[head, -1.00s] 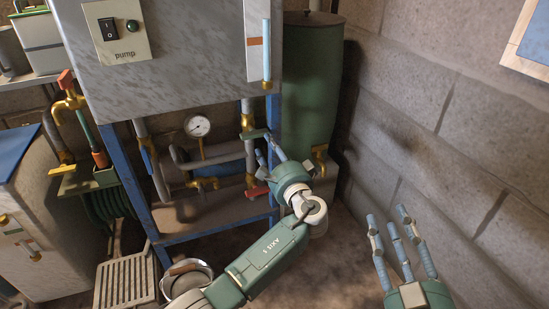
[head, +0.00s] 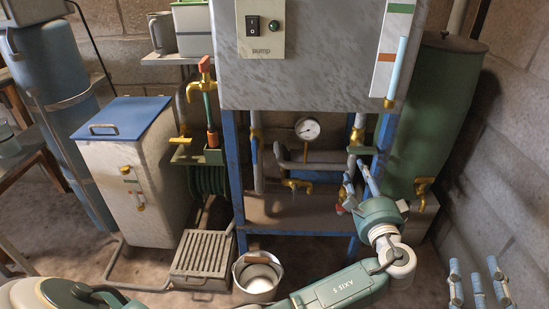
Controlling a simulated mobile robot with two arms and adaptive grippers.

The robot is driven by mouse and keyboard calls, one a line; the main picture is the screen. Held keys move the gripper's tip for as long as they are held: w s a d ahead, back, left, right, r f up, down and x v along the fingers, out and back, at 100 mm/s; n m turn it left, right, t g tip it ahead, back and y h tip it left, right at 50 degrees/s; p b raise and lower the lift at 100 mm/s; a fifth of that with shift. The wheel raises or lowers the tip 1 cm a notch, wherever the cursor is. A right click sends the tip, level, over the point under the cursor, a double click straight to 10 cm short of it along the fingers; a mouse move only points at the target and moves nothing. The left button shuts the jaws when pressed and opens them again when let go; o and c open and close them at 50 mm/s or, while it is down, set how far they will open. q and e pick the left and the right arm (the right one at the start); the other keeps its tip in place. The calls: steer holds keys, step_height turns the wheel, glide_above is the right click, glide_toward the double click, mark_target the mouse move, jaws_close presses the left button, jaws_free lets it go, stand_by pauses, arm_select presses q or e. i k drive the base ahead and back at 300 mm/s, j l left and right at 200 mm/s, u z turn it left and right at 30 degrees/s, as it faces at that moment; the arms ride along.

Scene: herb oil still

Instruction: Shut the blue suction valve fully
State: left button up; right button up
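A small blue handle (head: 254,151), which looks like the suction valve's, hangs along the left pipe under the steel cabinet, roughly in line with that pipe. My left gripper (head: 357,178) is at the right front leg of the stand, well to the right of the blue handle. Its fingers are spread, pointing up, close to a green handle (head: 361,150) and a red handle (head: 340,208). I see nothing held; contact with those handles is unclear. My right gripper (head: 479,273) is at the lower right, fingers spread and empty, far from the pipes.
The cabinet (head: 320,82) with the pump switch sits on a blue frame (head: 232,175). A gauge (head: 307,129) and brass tap (head: 297,186) are below it. A green tank (head: 432,110) stands right. A metal bucket (head: 257,277) and slatted crate (head: 203,258) occupy the floor.

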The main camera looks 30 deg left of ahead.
mark_target(255, 146)
steer(key=u, duration=1.15)
